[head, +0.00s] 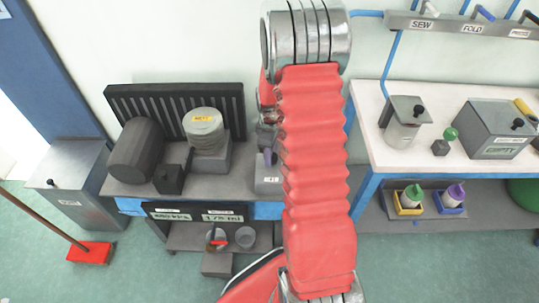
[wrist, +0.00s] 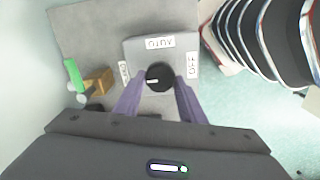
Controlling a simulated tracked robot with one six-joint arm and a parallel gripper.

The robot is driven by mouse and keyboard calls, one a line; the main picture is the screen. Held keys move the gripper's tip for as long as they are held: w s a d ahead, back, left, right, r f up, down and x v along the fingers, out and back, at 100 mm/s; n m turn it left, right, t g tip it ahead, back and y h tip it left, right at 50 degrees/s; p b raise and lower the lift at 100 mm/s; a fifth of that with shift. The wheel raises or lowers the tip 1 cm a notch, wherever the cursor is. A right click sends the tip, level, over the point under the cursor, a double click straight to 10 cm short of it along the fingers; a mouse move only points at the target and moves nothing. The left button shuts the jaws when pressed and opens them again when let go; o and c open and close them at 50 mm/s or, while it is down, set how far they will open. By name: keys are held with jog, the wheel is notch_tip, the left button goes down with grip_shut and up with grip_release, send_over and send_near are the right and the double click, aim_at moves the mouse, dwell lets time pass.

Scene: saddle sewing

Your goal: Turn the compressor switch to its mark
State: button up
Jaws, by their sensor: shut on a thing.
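The compressor switch is a round black knob (wrist: 160,76) on a grey box (wrist: 140,50) in the wrist view. A short white line on the knob lies on its left side, towards the left label. Labels stand around it: an upside-down AUTO (wrist: 160,42) above, OFF (wrist: 192,65) on the right and a small one (wrist: 124,73) on the left, too blurred to read. My gripper (wrist: 161,84) has its purple fingers on both sides of the knob and is shut on it. In the head view the switch box (head: 268,183) shows partly beside my red arm, which hides most of the gripper.
In the wrist view a green-handled item (wrist: 73,74) and a brown block (wrist: 98,80) lie left of the box. In the head view the compressor (head: 140,150) and a yellow-labelled cylinder (head: 206,140) stand left on the bench. A white table (head: 370,140) is at right.

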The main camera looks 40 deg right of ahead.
jog(key=shift+s+d, duration=0.1)
jog(key=shift+m, duration=0.4)
jog(key=shift+f+m, duration=0.1)
jog(key=shift+m, duration=0.2)
jog(key=m, duration=0.3)
jog(key=shift+d+m, duration=0.1)
jog(key=shift+m, duration=0.3)
jog(key=m, duration=0.3)
jog(key=shift+m, duration=0.4)
jog(key=m, duration=0.4)
jog(key=shift+s, duration=0.1)
jog(key=m, duration=0.5)
jog(key=shift+a, duration=0.2)
